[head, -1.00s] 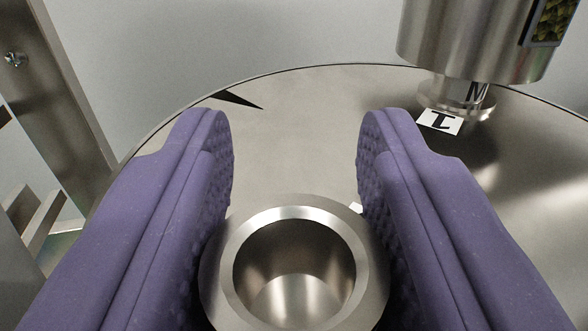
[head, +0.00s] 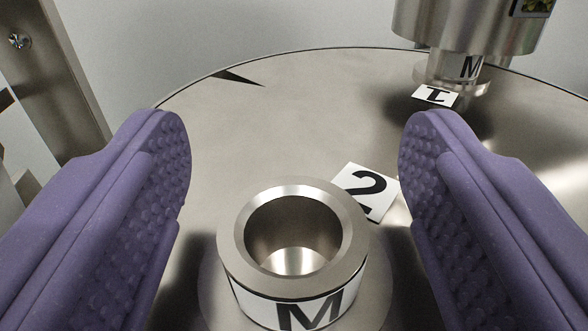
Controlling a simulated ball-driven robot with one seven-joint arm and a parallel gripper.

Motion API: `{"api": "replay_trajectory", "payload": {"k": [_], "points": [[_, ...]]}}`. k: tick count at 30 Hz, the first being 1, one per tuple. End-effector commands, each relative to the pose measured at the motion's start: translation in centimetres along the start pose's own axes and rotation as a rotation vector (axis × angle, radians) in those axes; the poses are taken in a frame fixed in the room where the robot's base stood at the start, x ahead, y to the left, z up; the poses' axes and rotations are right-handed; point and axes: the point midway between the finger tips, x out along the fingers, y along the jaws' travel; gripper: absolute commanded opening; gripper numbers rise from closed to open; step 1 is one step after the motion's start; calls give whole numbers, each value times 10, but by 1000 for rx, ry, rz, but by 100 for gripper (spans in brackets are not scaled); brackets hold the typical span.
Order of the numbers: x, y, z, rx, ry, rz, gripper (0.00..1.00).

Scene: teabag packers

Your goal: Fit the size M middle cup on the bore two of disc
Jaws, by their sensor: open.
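The size M cup (head: 240,262) is a steel ring-like cup with a white band marked M. It stands upright on the steel disc (head: 230,130), beside the label 2 (head: 366,191). The bore under it is hidden, so I cannot see how deep it sits. My gripper (head: 292,150) has purple, studded fingers. It is open, with one finger on each side of the cup and clear gaps between.
A metal post (head: 60,70) rises at the left. A black triangular mark (head: 238,78) lies near the disc's far edge.

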Motion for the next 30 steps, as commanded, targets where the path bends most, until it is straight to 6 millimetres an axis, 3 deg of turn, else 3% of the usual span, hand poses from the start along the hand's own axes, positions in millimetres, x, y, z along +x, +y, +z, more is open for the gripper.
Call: {"api": "replay_trajectory", "payload": {"k": [6,11,30], "points": [[-42,-1,1,-1,-4,-4,71],[-60,-1,1,-1,-3,-2,71],[-64,0,1,-1,-1,-2,71]]}}
